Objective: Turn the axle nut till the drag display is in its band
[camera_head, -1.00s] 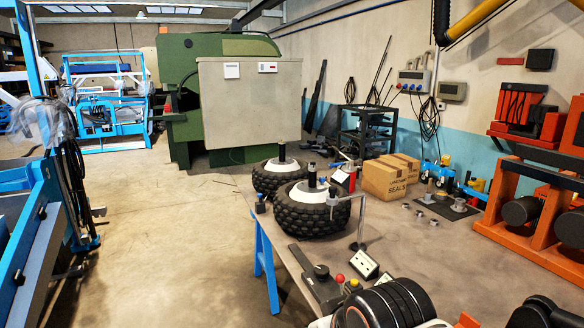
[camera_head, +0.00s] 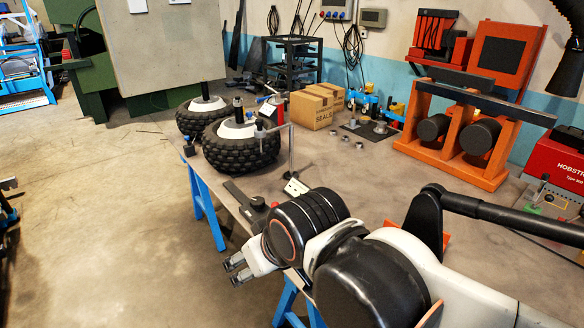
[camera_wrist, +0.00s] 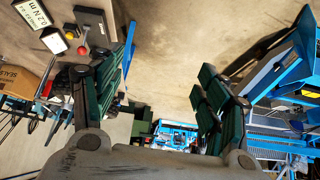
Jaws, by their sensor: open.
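Two knobby black tyres with white hubs and dark upright axles stand on the table in the head view, a near one (camera_head: 241,148) and a far one (camera_head: 203,113). An axle nut cannot be made out at this size. A small white display (camera_head: 296,187) stands on the table in front of the near tyre. In the wrist view, a white label panel (camera_wrist: 32,12) reads about "0.2 N m", upside down. My gripper (camera_head: 237,269) hangs beyond the table's left edge, clear of the tyres. In the wrist view its green-padded fingers (camera_wrist: 160,88) are wide apart with nothing between them.
A dark box with red and yellow knobs (camera_wrist: 83,45) lies near my gripper. A cardboard box (camera_head: 312,107), small metal rings (camera_head: 346,139) and an orange roller stand (camera_head: 460,140) are on the table. Blue trestle legs (camera_head: 205,200) stand below.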

